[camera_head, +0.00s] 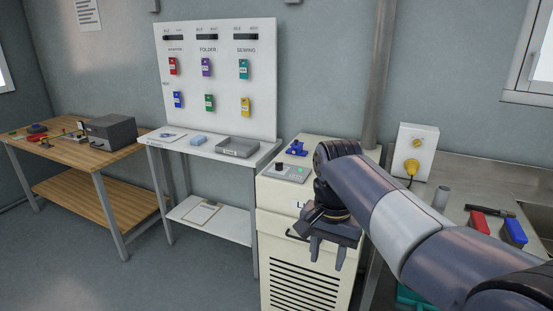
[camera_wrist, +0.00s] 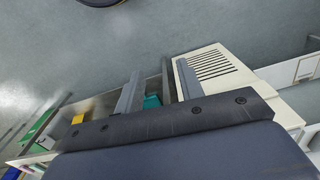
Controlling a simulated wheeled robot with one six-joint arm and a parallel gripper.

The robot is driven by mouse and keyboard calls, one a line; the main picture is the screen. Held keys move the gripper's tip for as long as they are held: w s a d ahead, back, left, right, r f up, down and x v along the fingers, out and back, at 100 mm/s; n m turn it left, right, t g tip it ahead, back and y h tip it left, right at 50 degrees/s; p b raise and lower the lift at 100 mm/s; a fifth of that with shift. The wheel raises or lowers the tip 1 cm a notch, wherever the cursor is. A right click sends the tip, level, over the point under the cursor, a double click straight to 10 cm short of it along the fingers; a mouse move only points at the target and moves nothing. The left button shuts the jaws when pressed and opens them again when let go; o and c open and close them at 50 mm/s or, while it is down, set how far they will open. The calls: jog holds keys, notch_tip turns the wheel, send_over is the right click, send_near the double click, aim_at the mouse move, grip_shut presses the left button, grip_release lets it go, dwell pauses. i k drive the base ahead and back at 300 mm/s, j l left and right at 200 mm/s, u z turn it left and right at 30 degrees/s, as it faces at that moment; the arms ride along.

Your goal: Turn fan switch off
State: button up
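No switch is legibly marked as the fan switch. A cream cabinet (camera_head: 300,225) has a grey control panel (camera_head: 290,173) on top with a dark knob (camera_head: 279,165) and a small green spot. A white wall box (camera_head: 418,140) at the right carries a small yellow round part and a yellow plug (camera_head: 411,168) with a cable. My gripper (camera_head: 327,254) hangs in front of the cabinet, fingers down, apart and empty. It is clear of the knob and the box. In the wrist view its fingers (camera_wrist: 150,88) also stand apart.
A blue clamp-like item (camera_head: 297,148) sits behind the control panel. A pipe (camera_head: 379,70) rises behind my arm. A steel counter at the right holds red (camera_head: 479,221) and blue (camera_head: 514,232) items. A white table with a tag board (camera_head: 218,125) stands left. The left floor is clear.

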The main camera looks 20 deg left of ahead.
aim_at(279, 166)
jog(key=i+j, duration=0.45)
jog(key=i, duration=0.15)
jog(key=i+j+u, duration=0.1)
jog(key=i+j, duration=0.4)
jog(key=i, duration=0.15)
jog(key=i+j, duration=0.4)
jog(key=i, duration=0.2)
